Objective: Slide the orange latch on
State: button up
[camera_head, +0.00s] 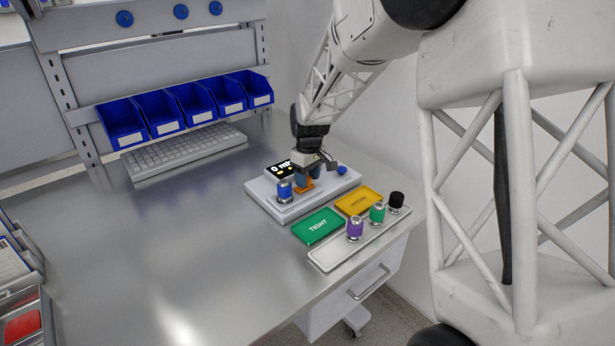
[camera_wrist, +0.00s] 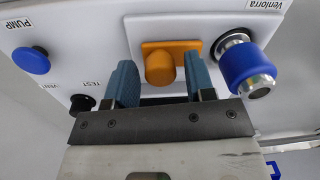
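The orange latch (camera_wrist: 160,66) is a rounded knob on a flat orange plate, set in the white panel of the test device (camera_head: 262,189). It also shows in the head view (camera_head: 305,187), low under my gripper (camera_head: 308,172). In the wrist view my gripper (camera_wrist: 161,82) is open, with one blue finger on each side of the knob. Narrow gaps show between the knob and both fingers. Fingertip depth relative to the knob is hard to tell. A blue-collared metal fitting (camera_wrist: 250,72) sits right of the latch.
The device has a blue PUMP button (camera_wrist: 31,60) and a black VENT/TEST switch (camera_wrist: 82,103). A green TIGHT tray (camera_head: 306,235), a yellow tray (camera_head: 358,201) and a white tray (camera_head: 334,258) with purple, green and black-topped fittings stand in front. The tabletop to the left is clear.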

grip_shut()
jog(key=shift+s+a, duration=1)
jog(key=shift+o, duration=1.1)
grip_release()
jog(key=shift+r, duration=0.1)
notch_tip(320, 180, up, 8)
jog(key=shift+w, duration=0.15)
jog(key=shift+d, duration=0.15)
